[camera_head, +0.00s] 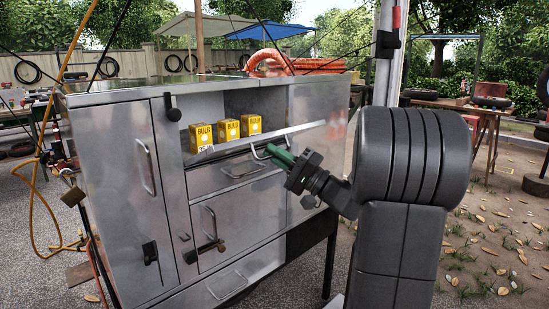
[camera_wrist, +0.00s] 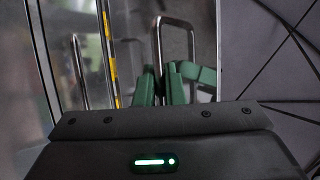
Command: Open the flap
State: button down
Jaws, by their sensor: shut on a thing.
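The grey metal cart (camera_head: 105,150) has an open upper compartment with yellow bulb boxes inside. The flap (camera_head: 300,131) appears as a thin panel at the compartment's lower front, tilted outward and down, its edge sticking out past the cart's face. Its bar handle (camera_head: 258,151) is at the green fingers of my gripper (camera_head: 280,157). In the wrist view the metal handle loop (camera_wrist: 159,42) stands between the two green fingers of my gripper (camera_wrist: 162,88), which is shut on it. The fingers and arm hide part of the flap's right side.
Yellow bulb boxes (camera_head: 228,130) stand upright in the compartment behind the flap. Below are a drawer handle (camera_head: 240,172) and a lower door with a handle (camera_head: 211,222). A tall door (camera_head: 128,190) is at left. An orange hose (camera_head: 300,65) lies on top. A pole (camera_head: 388,60) stands at right.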

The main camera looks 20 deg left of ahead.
jog(key=shift+f+b, duration=1.35)
jog(key=shift+f, duration=0.5)
jog(key=c, duration=1.8)
grip_release()
jog(key=shift+d, duration=0.1)
jog(key=p+v, duration=0.2)
jog(key=v, duration=1.1)
jog(key=shift+d+f, duration=0.3)
jog(key=shift+c, duration=0.5)
